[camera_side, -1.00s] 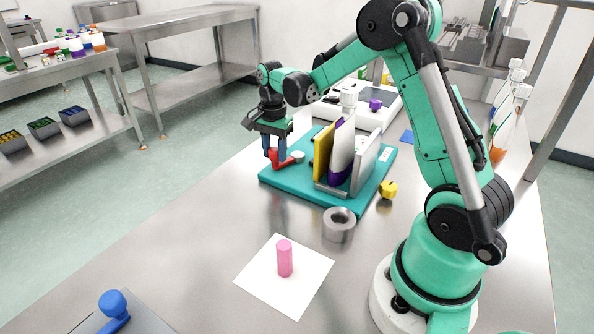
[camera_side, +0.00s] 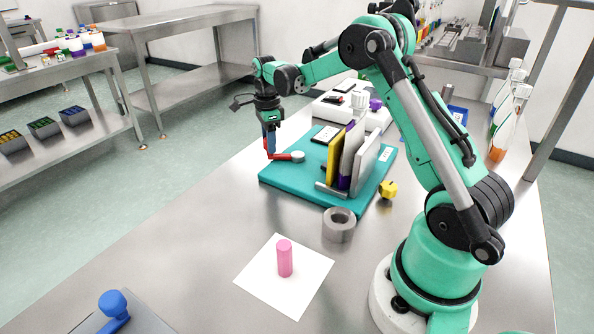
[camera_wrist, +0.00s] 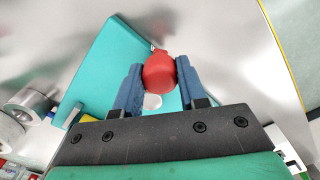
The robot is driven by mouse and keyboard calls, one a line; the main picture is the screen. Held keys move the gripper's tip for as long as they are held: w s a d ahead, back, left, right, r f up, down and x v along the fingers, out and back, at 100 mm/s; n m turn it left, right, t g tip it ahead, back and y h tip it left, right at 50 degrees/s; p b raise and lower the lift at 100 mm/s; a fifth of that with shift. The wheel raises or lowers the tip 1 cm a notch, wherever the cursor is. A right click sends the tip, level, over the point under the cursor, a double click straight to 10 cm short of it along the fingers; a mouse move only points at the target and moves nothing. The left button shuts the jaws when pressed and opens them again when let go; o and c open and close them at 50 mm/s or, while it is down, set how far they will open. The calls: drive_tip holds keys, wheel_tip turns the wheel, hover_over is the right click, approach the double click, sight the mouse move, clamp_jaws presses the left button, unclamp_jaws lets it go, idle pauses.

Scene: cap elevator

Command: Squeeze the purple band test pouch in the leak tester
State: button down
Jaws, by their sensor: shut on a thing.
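The leak tester has a teal base (camera_side: 290,181), a yellow plate (camera_side: 333,158) and a pale grey plate (camera_side: 366,166). The pouch (camera_side: 350,151), white with purple showing low down, stands upright between the plates, close to both. A red crank (camera_side: 287,156) lies at the base's left side. My gripper (camera_side: 269,149) points down and is shut on the crank's red knob (camera_wrist: 159,71), which sits between both blue fingers in the wrist view. The pouch is out of the wrist view.
A grey ring (camera_side: 339,226) and a yellow knob-like piece (camera_side: 388,190) stand near the base. A pink cylinder (camera_side: 285,259) stands on white paper (camera_side: 307,292). A white device (camera_side: 378,121) is behind the tester.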

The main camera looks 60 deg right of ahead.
drive_tip(key=shift+d, duration=0.1)
idle(0.4)
drive_tip(key=shift+c, duration=2.4)
unclamp_jaws()
drive_tip(key=shift+r, duration=2.85)
